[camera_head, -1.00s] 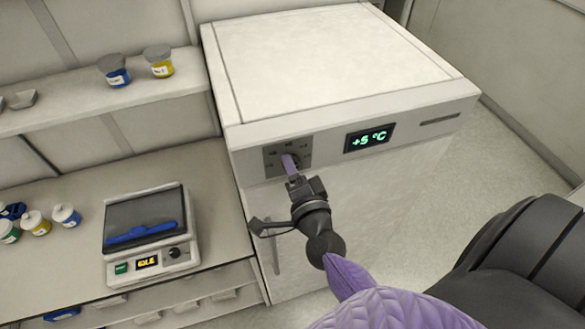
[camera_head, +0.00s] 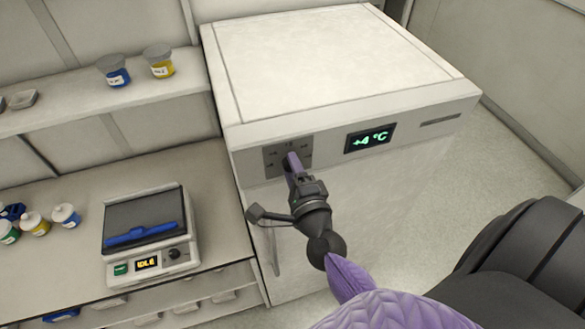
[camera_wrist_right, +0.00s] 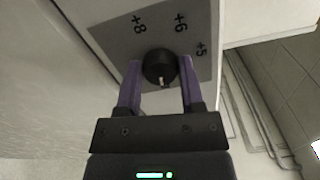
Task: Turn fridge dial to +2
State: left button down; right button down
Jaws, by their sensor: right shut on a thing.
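The white fridge (camera_head: 320,60) has a grey dial plate (camera_head: 274,160) and a green display (camera_head: 370,139) that reads +4 °C. My right gripper (camera_head: 291,162) is at the dial plate, in front of the fridge. In the right wrist view the black round dial (camera_wrist_right: 160,66) sits between the two purple fingers of my right gripper (camera_wrist_right: 160,85), which are shut on it. A light pointer mark shows on the dial's near side. The plate's marks +8, +6 and +5 are readable there; the rest are hidden or out of view. My left gripper is not in view.
A scale (camera_head: 150,232) with a blue item on its pan and an IDLE display stands on the bench to the left. Several small jars stand at the far left. The floor (camera_head: 510,150) right of the fridge is clear.

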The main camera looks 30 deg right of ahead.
jog(key=shift+c, duration=1.1)
grip_release()
jog(key=b+v, duration=0.2)
jog(key=v, duration=0.8)
jog(key=shift+b, duration=0.35)
jog(key=shift+d, duration=0.1)
